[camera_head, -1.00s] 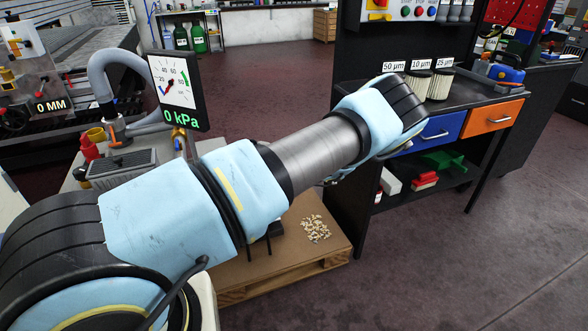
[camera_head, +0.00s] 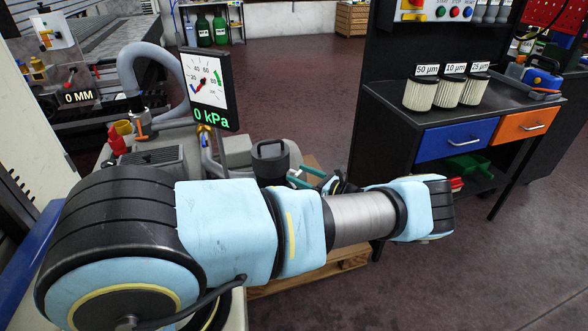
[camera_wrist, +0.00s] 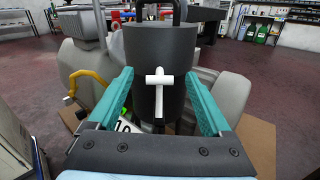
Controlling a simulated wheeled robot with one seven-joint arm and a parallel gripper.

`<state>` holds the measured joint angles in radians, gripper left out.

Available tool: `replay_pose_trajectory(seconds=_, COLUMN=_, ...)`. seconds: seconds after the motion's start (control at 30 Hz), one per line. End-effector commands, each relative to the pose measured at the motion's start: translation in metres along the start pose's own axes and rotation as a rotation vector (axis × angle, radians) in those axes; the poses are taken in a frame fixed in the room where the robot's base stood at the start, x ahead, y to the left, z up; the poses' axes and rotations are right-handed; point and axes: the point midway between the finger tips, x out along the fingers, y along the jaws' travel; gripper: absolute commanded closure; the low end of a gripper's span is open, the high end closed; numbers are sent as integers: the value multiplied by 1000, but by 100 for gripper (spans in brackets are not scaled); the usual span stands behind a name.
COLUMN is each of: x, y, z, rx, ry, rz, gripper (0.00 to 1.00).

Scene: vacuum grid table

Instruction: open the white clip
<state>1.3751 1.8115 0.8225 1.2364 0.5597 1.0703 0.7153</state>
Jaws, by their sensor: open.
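The white clip (camera_wrist: 157,82) is a T-shaped handle on the front of a black cylindrical canister (camera_wrist: 180,45). Its crossbar is level and its stem points down. In the wrist view my gripper (camera_wrist: 158,76) is open, with a teal finger on either side of the clip and clear space between each finger and the clip. In the head view the canister (camera_head: 270,162) stands beyond my arm, and my teal gripper fingers (camera_head: 306,178) are at its right side. The clip cannot be made out there.
A gauge (camera_head: 207,88) reading 0 kPa stands left of the canister. A yellow-handled valve (camera_wrist: 88,78) is left of my fingers. A wooden pallet (camera_head: 330,272) lies below. A black workbench (camera_head: 400,105) with several filters stands to the right.

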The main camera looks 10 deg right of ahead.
Motion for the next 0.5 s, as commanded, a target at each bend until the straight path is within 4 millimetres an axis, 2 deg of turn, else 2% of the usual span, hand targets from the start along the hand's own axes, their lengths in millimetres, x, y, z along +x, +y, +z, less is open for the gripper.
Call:
replay_pose_trajectory(seconds=0.03, x=8, y=1, z=2, rx=1, ry=0, rz=1, gripper=17)
replay_pose_trajectory(seconds=0.2, x=24, y=0, z=1, rx=0, ry=0, rz=1, gripper=17)
replay_pose_trajectory(seconds=0.5, x=28, y=0, z=0, rx=0, ry=1, rz=0, gripper=17)
